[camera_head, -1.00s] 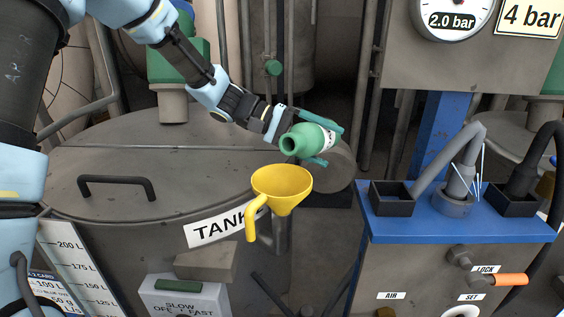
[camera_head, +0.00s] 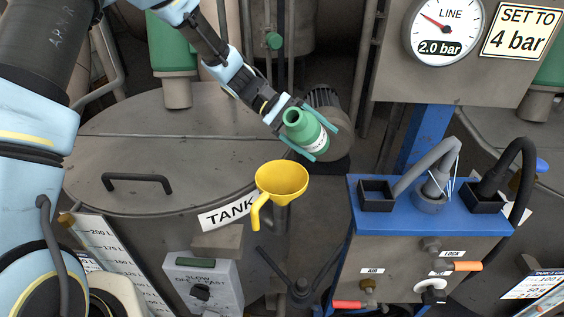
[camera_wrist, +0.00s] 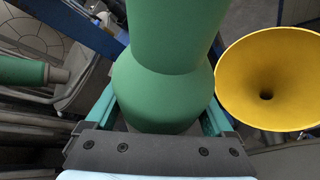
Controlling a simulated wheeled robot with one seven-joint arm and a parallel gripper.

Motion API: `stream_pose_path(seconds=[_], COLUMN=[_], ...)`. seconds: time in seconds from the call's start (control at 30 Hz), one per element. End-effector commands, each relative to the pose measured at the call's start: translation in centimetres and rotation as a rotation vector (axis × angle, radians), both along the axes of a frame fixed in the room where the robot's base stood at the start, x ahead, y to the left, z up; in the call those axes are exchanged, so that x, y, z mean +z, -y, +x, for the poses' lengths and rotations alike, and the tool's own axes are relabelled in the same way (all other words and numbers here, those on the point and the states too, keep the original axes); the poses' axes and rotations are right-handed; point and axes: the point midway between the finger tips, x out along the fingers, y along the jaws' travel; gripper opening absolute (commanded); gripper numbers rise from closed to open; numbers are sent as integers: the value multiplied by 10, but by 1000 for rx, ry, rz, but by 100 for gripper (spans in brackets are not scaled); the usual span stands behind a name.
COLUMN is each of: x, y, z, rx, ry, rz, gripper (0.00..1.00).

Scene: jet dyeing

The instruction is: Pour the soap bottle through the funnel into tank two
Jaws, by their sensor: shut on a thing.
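A green soap bottle (camera_head: 301,126) with a white label is held in my gripper (camera_head: 309,140), which is shut on it. The bottle is tilted, its open mouth facing up and left in the head view. It sits above and slightly right of the yellow funnel (camera_head: 282,178), apart from it. The funnel stands on a pipe at the side of the tank (camera_head: 160,160), whose label reads "TANK" with the number hidden behind the funnel. In the wrist view the green bottle (camera_wrist: 165,85) fills the middle between the fingers, and the funnel (camera_wrist: 270,80) lies to its right with its hole visible. No liquid is seen flowing.
A blue-topped cabinet (camera_head: 400,222) with hoses and valves stands at the right. A pressure gauge (camera_head: 449,30) hangs above. A slow/fast switch box (camera_head: 203,284) is below the tank label. A dark round motor (camera_head: 328,105) is behind the bottle.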

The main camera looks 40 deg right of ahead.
Motion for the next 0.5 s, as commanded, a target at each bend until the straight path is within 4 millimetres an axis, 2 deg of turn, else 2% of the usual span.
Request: stream_pose_path(seconds=[0.03, 0.13, 0.27, 0.5], x=[7, 8, -9, -4], y=[-1, -3, -1, 1], z=[0, -2, -1, 0], rx=[0, -1, -1, -2], ry=[-12, -37, -81, -157], rz=[30, 99, 214, 411], gripper=[8, 8, 8, 8])
